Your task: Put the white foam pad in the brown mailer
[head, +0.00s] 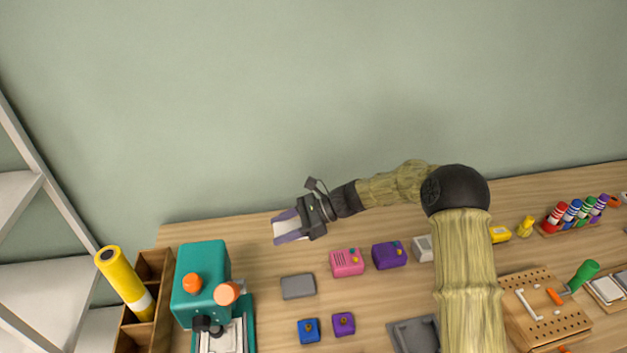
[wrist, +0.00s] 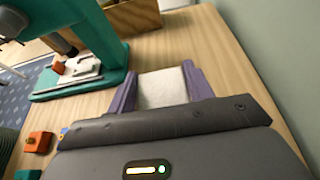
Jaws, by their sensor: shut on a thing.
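My gripper (head: 287,229) is at the back of the wooden table, near the wall. Its purple fingers are shut on the white foam pad (wrist: 163,88), which sits between them in the wrist view. The pad also shows as a pale patch between the fingers in the head view. The gripper appears to be above the tabletop, but its height is hard to tell. I cannot make out a brown mailer in either view.
A teal machine (head: 203,284) and a wooden compartment box (head: 156,265) with a yellow tube (head: 125,283) stand at the left. A grey block (head: 298,286), a pink box (head: 346,262) and a purple box (head: 389,255) lie right of the machine. A pegboard (head: 547,331) is at the right.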

